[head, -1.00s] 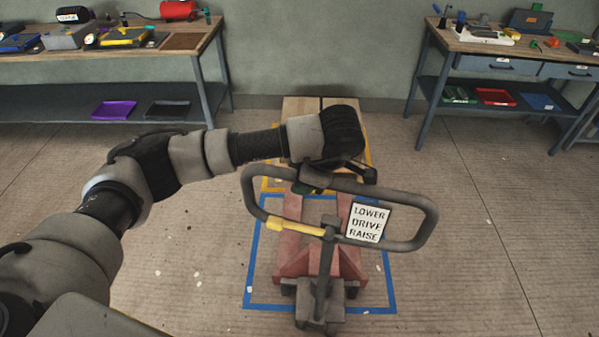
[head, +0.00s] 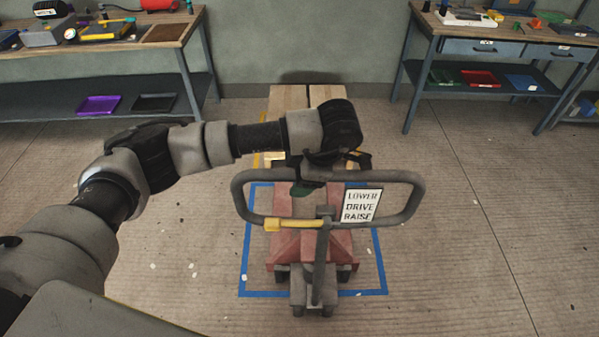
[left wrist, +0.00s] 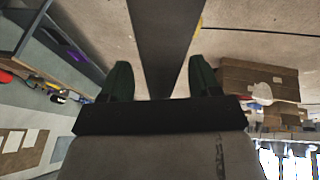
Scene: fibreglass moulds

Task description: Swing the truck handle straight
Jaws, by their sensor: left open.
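The pallet truck (head: 311,243) has a red body and a grey steering post. Its grey loop handle (head: 408,207) stands nearly square to the truck, with a yellow lever (head: 292,224) and a white LOWER DRIVE RAISE sign (head: 362,206). My left gripper (head: 304,188) reaches in from the left, over the top bar of the handle, pointing down. In the left wrist view its two dark fingers (left wrist: 161,80) are apart, and a dark bar (left wrist: 160,40) runs between them. I cannot tell whether they touch it. My right gripper is not in view.
Blue tape (head: 244,250) on the floor outlines a rectangle around the truck. A wooden pallet (head: 288,105) lies beyond. Workbenches stand at the back left (head: 188,75) and back right (head: 412,92). The floor on both sides of the truck is clear.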

